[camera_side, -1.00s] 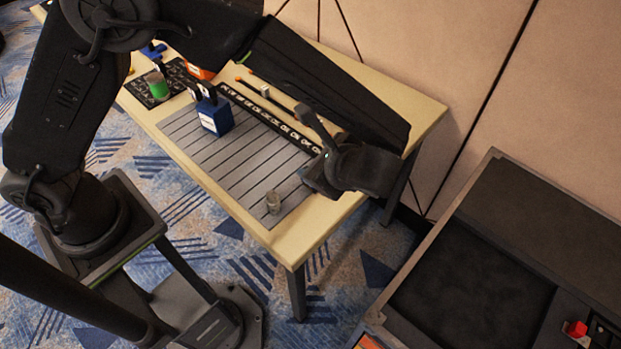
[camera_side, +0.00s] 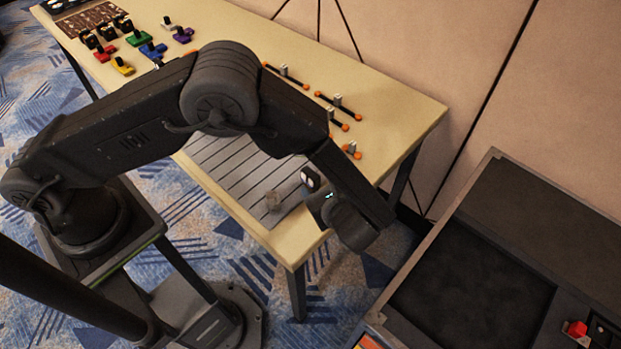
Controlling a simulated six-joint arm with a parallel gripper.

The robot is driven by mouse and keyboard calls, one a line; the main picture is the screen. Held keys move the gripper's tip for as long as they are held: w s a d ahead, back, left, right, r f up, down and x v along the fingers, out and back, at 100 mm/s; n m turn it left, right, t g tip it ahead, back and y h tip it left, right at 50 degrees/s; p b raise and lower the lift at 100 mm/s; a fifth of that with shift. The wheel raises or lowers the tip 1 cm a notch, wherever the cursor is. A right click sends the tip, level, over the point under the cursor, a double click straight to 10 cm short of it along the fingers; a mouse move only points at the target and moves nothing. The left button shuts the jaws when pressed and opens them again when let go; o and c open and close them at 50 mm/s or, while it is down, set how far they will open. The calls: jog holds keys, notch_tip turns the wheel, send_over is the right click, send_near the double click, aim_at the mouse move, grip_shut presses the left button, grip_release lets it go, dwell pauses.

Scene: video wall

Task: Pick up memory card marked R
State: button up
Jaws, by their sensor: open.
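I cannot make out a memory card marked R; no letter on any piece is readable at this size. My gripper (camera_side: 312,186) is at the end of my arm, over the near right end of the table (camera_side: 300,245). It is small and dark in the picture, with a pale patch at its tip, and I see nothing held in it. My arm hides the middle of the table.
Small red (camera_side: 104,54), green (camera_side: 138,39), yellow (camera_side: 122,67), blue (camera_side: 152,50) and purple (camera_side: 183,35) pieces stand at the far left. Black rods with orange ends (camera_side: 286,76) lie along the back edge. A dark open-topped case (camera_side: 470,270) is at right.

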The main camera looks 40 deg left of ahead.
aim_at(312, 176)
jog(key=shift+x, duration=2.7)
jog(key=shift+s+a+r, duration=0.1)
jog(key=shift+r, duration=0.05)
jog(key=shift+c, duration=0.4)
grip_shut()
jog(key=shift+r, duration=0.15)
